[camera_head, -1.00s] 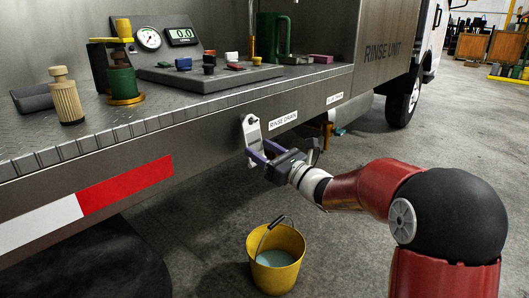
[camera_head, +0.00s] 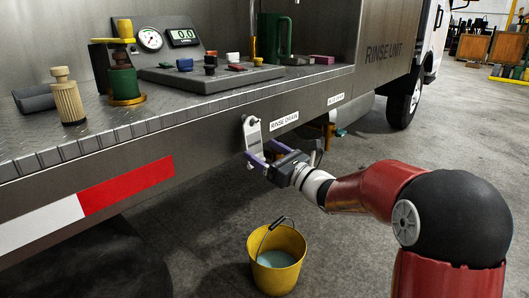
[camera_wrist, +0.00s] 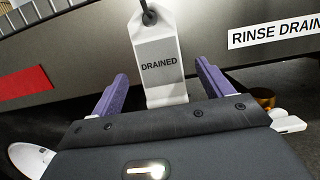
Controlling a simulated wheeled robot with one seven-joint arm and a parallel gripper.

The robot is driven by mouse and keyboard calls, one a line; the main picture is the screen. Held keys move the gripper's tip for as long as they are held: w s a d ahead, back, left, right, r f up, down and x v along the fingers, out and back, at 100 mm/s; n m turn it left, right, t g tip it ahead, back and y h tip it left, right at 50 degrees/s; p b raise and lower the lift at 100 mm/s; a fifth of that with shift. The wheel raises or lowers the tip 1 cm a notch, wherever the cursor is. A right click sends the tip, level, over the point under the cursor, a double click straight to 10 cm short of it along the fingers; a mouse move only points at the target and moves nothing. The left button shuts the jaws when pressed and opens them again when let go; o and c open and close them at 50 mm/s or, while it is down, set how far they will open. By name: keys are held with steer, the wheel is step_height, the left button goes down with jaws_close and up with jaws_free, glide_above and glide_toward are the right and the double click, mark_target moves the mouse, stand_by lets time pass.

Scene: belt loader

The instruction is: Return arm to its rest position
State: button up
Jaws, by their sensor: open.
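My gripper (camera_head: 262,162) is open, with its two purple fingers at the truck's side below the bed edge. In the wrist view my gripper (camera_wrist: 160,90) has its fingers apart on either side of the lower part of a white tag (camera_wrist: 158,68) reading "DRAINED". The tag (camera_head: 252,134) hangs from a dark hook or knob beside the "RINSE DRAIN" label (camera_head: 284,121). I cannot tell whether either finger touches the tag. My red and black arm reaches in from the lower right.
A yellow bucket (camera_head: 278,258) with liquid stands on the floor below my gripper. Brass drain fittings (camera_head: 328,130) sit under the bed to the right. The bed (camera_head: 150,110) carries a gauge, a display and several fittings. The floor at right is open.

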steer(key=v, duration=0.7)
steer(key=s+a+f+n+g+h, duration=0.1)
steer(key=s+n+g+h, duration=0.15)
steer(key=s+n, duration=0.35)
steer(key=s+a+f+n+g+h+p, duration=0.15)
steer(key=s+n+g, duration=0.25)
steer(key=s, duration=0.4)
steer(key=s+f+n+g+h, duration=0.2)
steer(key=s+n+g, duration=0.1)
steer(key=s+n, duration=0.3)
steer(key=s+d+f+n+t+h, duration=0.1)
steer(key=s+d+n+h, duration=0.3)
steer(key=d, duration=0.3)
steer(key=s+d+f+n+t+h+p, duration=0.1)
steer(key=s+d+n+h, duration=0.4)
steer(key=s+d+h, duration=0.1)
steer(key=s+d, duration=0.1)
steer(key=d, duration=0.1)
steer(key=shift+s+d+n, duration=0.2)
steer(key=shift+d+n, duration=0.05)
steer(key=shift+n, duration=0.05)
steer(key=shift+t, duration=0.25)
